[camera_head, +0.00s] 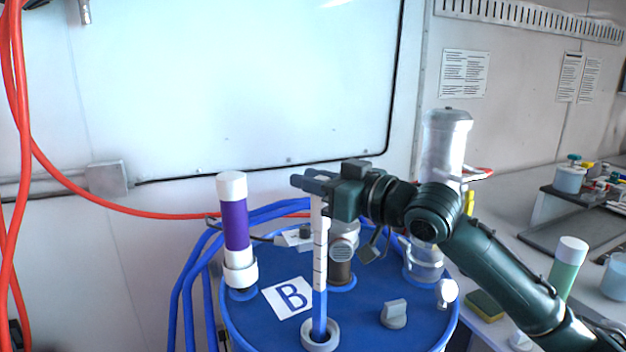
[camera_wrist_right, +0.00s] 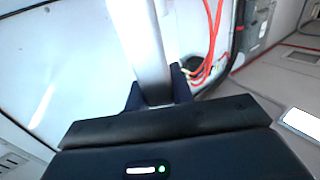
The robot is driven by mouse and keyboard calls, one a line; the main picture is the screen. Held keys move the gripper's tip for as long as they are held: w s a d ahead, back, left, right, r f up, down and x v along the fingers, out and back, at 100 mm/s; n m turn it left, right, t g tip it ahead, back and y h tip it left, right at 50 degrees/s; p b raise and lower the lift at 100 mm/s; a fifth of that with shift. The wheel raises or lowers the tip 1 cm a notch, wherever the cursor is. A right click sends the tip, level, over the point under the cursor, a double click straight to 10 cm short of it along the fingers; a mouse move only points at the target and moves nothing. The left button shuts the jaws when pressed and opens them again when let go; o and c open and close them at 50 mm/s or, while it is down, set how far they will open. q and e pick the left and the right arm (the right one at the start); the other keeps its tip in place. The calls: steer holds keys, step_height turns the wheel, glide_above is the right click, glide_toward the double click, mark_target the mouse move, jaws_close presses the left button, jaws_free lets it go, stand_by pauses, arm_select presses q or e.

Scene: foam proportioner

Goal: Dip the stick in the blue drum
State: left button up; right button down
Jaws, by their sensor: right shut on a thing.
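The blue drum (camera_head: 365,318) stands in the middle of the head view, with a label "B" on its lid. The stick (camera_head: 319,262) is white with dark marks and a blue lower part. It stands nearly upright, its lower end at the white ring opening (camera_head: 320,337) in the front of the lid; how deep it goes is hidden. My right gripper (camera_head: 308,184) is shut on the stick near its top. In the right wrist view the stick (camera_wrist_right: 142,50) runs between the two dark fingers (camera_wrist_right: 158,90). My left gripper is not in view.
On the drum lid stand a purple and white tube (camera_head: 236,222) at left, a clear cylinder (camera_head: 445,145) at back right, and a grey cap (camera_head: 394,313). Blue hoses (camera_head: 187,290) run at the left. A sponge (camera_head: 485,305) and green bottle (camera_head: 567,266) stand on the right counter.

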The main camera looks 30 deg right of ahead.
step_height(320, 180, up, 9)
steer(key=p, duration=0.1)
steer(key=shift+f, duration=0.15)
stand_by(0.5)
stand_by(0.9)
